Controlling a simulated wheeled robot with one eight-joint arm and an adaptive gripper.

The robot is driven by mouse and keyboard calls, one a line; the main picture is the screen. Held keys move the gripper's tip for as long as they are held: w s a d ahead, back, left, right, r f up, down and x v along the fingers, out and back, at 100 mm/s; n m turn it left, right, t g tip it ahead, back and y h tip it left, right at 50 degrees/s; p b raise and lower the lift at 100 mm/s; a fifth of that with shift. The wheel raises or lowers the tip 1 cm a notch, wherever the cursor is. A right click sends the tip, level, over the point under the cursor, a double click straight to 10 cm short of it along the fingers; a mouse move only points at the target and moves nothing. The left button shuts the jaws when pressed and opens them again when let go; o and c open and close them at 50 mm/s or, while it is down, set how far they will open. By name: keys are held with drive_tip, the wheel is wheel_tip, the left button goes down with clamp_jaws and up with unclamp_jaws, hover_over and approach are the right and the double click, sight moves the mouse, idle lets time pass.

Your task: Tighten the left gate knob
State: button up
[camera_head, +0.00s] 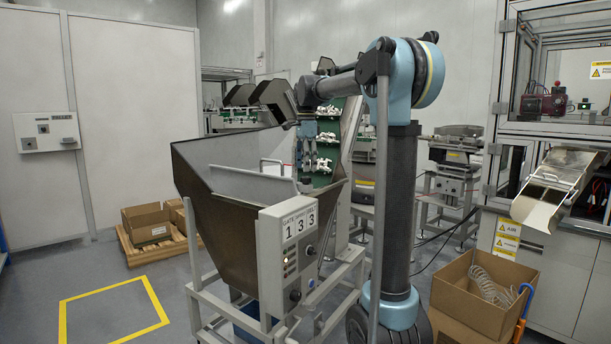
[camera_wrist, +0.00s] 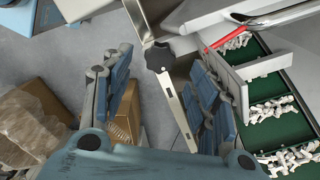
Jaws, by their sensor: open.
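The black lobed gate knob (camera_wrist: 159,57) shows in the wrist view, on a pale metal bracket at the top middle. I cannot tell from these frames whether it is the left one, and I cannot make it out in the head view. My gripper (camera_wrist: 161,75) is open, with one blue padded finger on each side of the knob in the picture. I see no clear contact between the fingers and the knob. In the head view my gripper (camera_head: 308,153) points down over the far side of the hopper, beside the green conveyor.
The brown metal hopper (camera_head: 225,210) with its control box (camera_head: 288,255) stands close to my arm. The green cleated conveyor (camera_wrist: 268,90) carries white parts. Cardboard boxes (camera_head: 147,223) sit on a pallet at left.

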sight(306, 177)
wheel_tip(306, 177, up, 8)
drive_tip(key=shift+f, duration=0.15)
idle(0.4)
drive_tip(key=s+d+f+n, duration=0.4)
drive_tip(key=s+d+f, duration=0.25)
drive_tip(key=s, duration=0.45)
drive_tip(key=s+d+f+n, duration=0.2)
drive_tip(key=s+f+n, duration=0.1)
drive_tip(key=s+f, duration=0.5)
drive_tip(key=s+d+f+n+t, duration=0.1)
drive_tip(key=s+d+f+n, duration=0.2)
drive_tip(key=s+f, duration=0.6)
drive_tip(key=s+d+f+n+t, duration=0.1)
drive_tip(key=s+f+n, duration=0.3)
drive_tip(key=s+f, duration=0.5)
wheel_tip(306, 177, down, 6)
drive_tip(key=shift+s+d+n, duration=0.15)
drive_tip(key=shift+d+n, duration=0.15)
drive_tip(key=shift+d, duration=0.4)
drive_tip(key=shift+w+f, duration=0.2)
drive_tip(key=shift+w, duration=0.3)
